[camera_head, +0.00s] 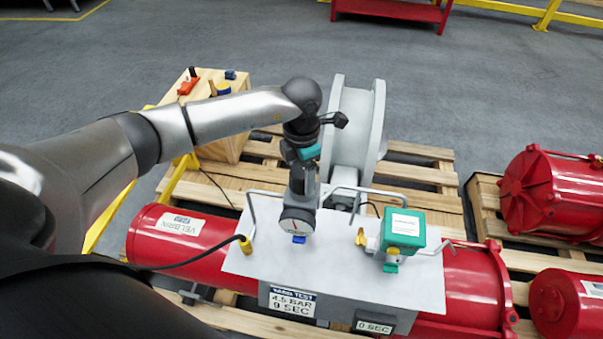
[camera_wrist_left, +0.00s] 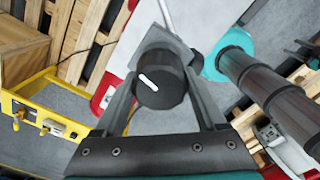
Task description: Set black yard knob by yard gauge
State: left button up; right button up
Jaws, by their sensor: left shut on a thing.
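The black yard knob (camera_wrist_left: 160,92) has a white pointer mark and sits between the two fingers of my left gripper (camera_wrist_left: 161,78) in the wrist view. The fingers are shut on its sides. In the head view my left gripper (camera_head: 303,185) points down behind the yard gauge (camera_head: 297,222), and the knob is hidden there. The gauge is a round white dial with a red needle, on a light grey panel (camera_head: 260,265). A sign (camera_head: 292,302) on the panel's front reads 4.5 BAR, 9 SEC. A small display (camera_head: 375,327) reads 0 SEC. My right gripper is out of view.
Bent metal rails rise from the panel. A large grey flanged spool (camera_head: 357,125) stands behind. Red cylinders (camera_head: 550,195) lie on pallets to the right.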

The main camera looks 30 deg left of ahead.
aim_at(302, 171)
pick_arm(q)
jog(key=shift+n, duration=0.9)
jog(key=o, duration=1.3)
notch_tip(302, 171, up, 15)
jog(key=shift+r+b, duration=0.15)
jog(key=shift+b, duration=0.3)
